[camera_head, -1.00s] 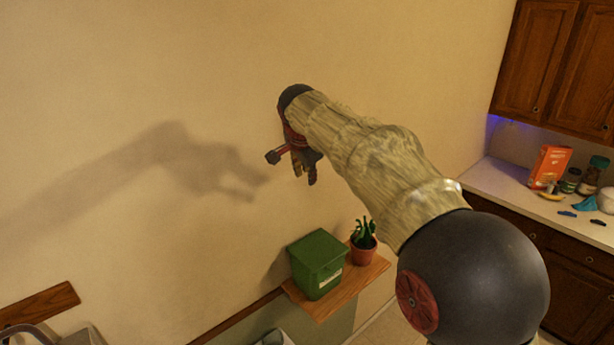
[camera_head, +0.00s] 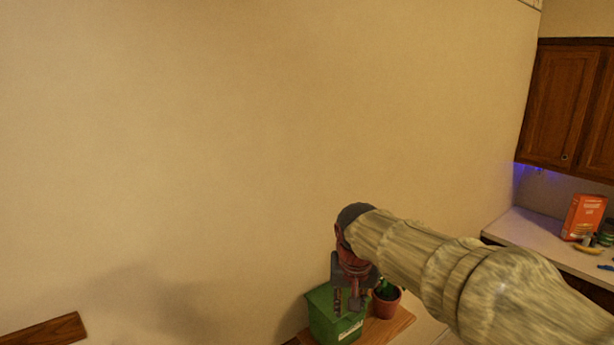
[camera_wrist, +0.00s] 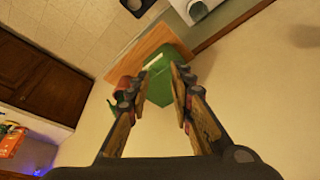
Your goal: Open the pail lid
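The green pail (camera_head: 322,322) stands on a small wooden shelf (camera_head: 396,328) against the wall. Its lid looks shut, though my gripper hides part of the top. My gripper (camera_head: 347,301) points down in front of or above the pail in the head view; I cannot tell whether it touches. In the wrist view, my gripper (camera_wrist: 153,84) is open with its fingers apart. The green pail (camera_wrist: 160,92) shows between and beyond the fingers, with nothing held.
A potted plant (camera_head: 386,302) stands close to the pail's right, beside my gripper. A counter (camera_head: 535,232) with an orange box (camera_head: 584,217) is at the right, below wooden cabinets (camera_head: 562,105). The wall above the shelf is bare.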

